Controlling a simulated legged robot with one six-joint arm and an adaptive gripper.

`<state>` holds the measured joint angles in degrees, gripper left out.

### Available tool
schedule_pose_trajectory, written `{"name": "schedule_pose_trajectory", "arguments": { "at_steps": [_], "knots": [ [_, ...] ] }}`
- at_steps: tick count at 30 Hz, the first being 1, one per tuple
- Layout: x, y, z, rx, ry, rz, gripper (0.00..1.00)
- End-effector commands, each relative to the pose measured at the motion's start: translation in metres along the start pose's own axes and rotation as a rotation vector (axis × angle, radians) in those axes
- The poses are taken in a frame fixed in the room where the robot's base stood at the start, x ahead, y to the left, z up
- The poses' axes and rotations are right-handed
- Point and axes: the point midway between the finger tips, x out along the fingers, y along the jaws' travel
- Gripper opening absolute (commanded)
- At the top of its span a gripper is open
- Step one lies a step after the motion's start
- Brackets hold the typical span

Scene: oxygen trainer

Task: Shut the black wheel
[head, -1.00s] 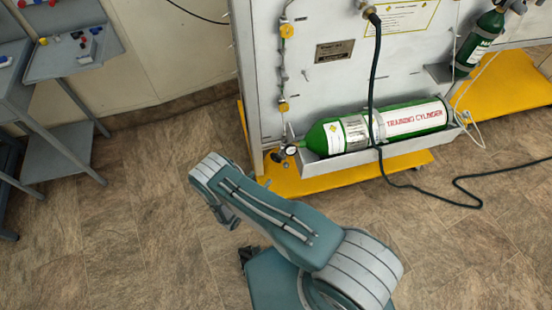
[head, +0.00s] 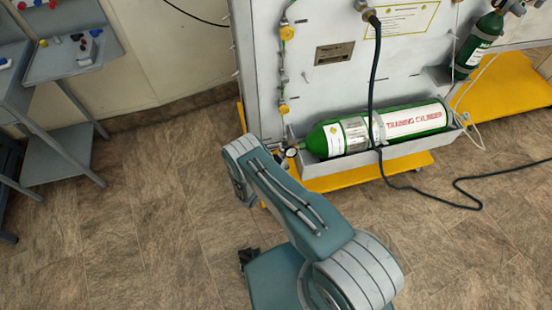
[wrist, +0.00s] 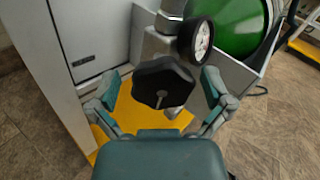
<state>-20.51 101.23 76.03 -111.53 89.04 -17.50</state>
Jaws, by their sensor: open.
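The black wheel (wrist: 163,82) is a lobed knob on the valve fitting, seen in the wrist view just in front of my gripper (wrist: 158,94). My gripper is open, with one finger on the left and one on the right of the wheel. The wheel appears to lie between the fingertips, closer to the right one; I cannot tell whether either touches it. A round pressure gauge (wrist: 196,40) sits just above and right of the wheel. In the head view the gauge (head: 291,153) shows beside the cylinder's neck, while my arm hides the gripper and the wheel is not clear.
The green training cylinder (head: 385,129) lies in a grey tray on the panel (head: 340,75), above a yellow base (head: 370,172). A dark hose (head: 374,90) hangs in front of it and runs across the floor. Grey shelves (head: 75,60) stand at the left. The floor between is clear.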

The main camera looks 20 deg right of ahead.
Motion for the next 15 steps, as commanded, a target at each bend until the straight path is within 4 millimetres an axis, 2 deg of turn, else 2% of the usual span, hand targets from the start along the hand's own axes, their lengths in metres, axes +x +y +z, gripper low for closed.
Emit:
{"name": "schedule_pose_trajectory", "arguments": {
  "at_steps": [1, 2, 3, 5, 6, 7, 15],
  "knots": [
    [-0.0002, -0.0001, -0.0001, 0.0, 0.0, 0.0, 1.0],
    [-0.0002, -0.0001, -0.0001, 0.0, 0.0, 0.0, 0.96],
    [-0.0002, -0.0002, -0.0002, 0.0, 0.0, 0.0, 0.78],
    [-0.0001, -0.0003, -0.0002, 0.0, 0.001, 0.0, 0.51],
    [-0.0001, -0.0003, -0.0002, 0.0, 0.001, 0.0, 0.33],
    [0.0, -0.0003, -0.0002, 0.0, 0.001, 0.0, 0.24],
    [0.0007, 0.0006, 0.0002, 0.007, 0.002, 0.001, 0.24]
  ]
}}
